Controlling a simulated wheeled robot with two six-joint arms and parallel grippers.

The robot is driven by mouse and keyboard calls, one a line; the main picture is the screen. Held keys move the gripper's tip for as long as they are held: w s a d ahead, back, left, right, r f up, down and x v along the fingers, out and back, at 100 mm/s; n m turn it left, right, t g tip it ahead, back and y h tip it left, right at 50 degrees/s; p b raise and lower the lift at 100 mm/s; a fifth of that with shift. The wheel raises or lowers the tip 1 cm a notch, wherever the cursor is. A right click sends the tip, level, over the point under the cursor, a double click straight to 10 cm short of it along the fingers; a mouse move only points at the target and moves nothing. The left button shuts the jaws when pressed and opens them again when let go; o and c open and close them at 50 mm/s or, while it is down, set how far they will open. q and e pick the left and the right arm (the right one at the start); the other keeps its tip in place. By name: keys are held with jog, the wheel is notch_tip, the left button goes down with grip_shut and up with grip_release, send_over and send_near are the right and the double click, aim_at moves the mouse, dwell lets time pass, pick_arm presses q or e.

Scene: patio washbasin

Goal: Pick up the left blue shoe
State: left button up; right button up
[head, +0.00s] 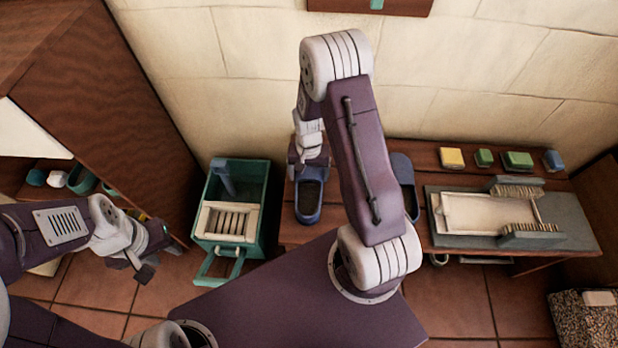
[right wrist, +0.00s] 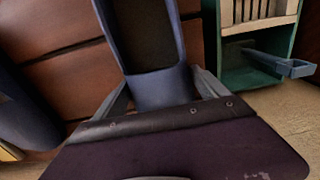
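The left blue shoe (head: 309,203) stands on the brown wooden bench, to the left of my right forearm. The other blue shoe (head: 404,172) is partly hidden behind that forearm. My right gripper (head: 308,160) is at the wall-side end of the left shoe. In the right wrist view, the shoe (right wrist: 157,85) lies between its two fingers (right wrist: 162,88), one along each side; whether they press on it I cannot tell. The second shoe (right wrist: 25,110) shows at the left there. My left gripper (head: 152,262) is empty and looks open, low above the tiled floor.
A teal box (head: 262,190) with a slatted cream insert and blue handle stands close left of the shoe. On the bench's right are a grey tray (head: 575,237) with brushes and several coloured blocks (head: 452,158). A tall brown cabinet (head: 130,120) is at the left.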

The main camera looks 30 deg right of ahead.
aim_at(312, 170)
jog(key=c, duration=0.4)
jog(key=shift+c, duration=0.2)
jog(key=shift+r, duration=0.15)
jog(key=shift+r+p, duration=0.3)
jog(key=r+p, duration=0.1)
jog(key=r, duration=0.1)
jog(key=d+r+p, duration=0.1)
jog(key=r, duration=0.1)
jog(key=shift+s+r+p, duration=0.15)
jog(key=shift+r+p, duration=0.05)
jog(key=shift+p, duration=0.15)
jog(key=s+d+r+p, duration=0.3)
jog(key=s+d+r, duration=0.1)
jog(key=d, duration=0.5)
jog(key=shift+s+d+r+p, duration=0.25)
jog(key=shift+d+r+p, duration=0.1)
jog(key=shift+r, duration=0.55)
